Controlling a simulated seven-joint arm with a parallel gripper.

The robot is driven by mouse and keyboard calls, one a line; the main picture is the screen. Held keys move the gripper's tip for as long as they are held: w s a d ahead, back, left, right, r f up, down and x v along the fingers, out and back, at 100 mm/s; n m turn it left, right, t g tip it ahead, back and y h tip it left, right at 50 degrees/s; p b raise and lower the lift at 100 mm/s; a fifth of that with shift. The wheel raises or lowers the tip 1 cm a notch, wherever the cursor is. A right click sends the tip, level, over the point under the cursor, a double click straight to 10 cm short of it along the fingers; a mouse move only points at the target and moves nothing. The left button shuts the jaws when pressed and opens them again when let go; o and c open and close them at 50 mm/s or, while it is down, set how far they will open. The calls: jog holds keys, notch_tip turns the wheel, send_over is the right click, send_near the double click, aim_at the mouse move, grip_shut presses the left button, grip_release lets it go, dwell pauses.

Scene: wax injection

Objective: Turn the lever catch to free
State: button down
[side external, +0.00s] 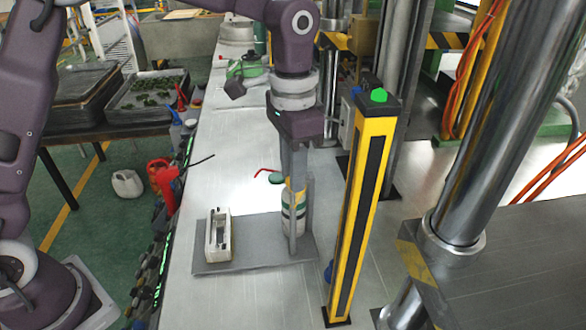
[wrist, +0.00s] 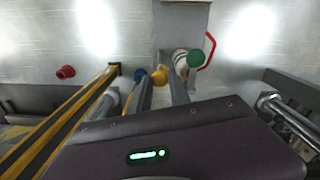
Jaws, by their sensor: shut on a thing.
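My gripper (side external: 292,180) points down over the grey plate, beside an upright grey post (side external: 295,230). In the wrist view, its two grey fingers (wrist: 160,82) are close around a small yellow-orange piece (wrist: 158,77). That piece seems to be the lever catch, and its yellow (side external: 297,194) shows at the fingertips in the side view. The fingers hide most of it, so I cannot tell its angle.
A pale open box (side external: 218,240) sits on the grey plate (side external: 262,251) at left. A tall yellow-black column (side external: 362,215) with a green button stands close on the right. Steel press pillars (side external: 470,150) are further right.

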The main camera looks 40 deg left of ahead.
jog(key=m, duration=1.1)
jog(key=shift+m, duration=0.3)
dwell(0.5)
jog(key=c, duration=1.2)
grip_release()
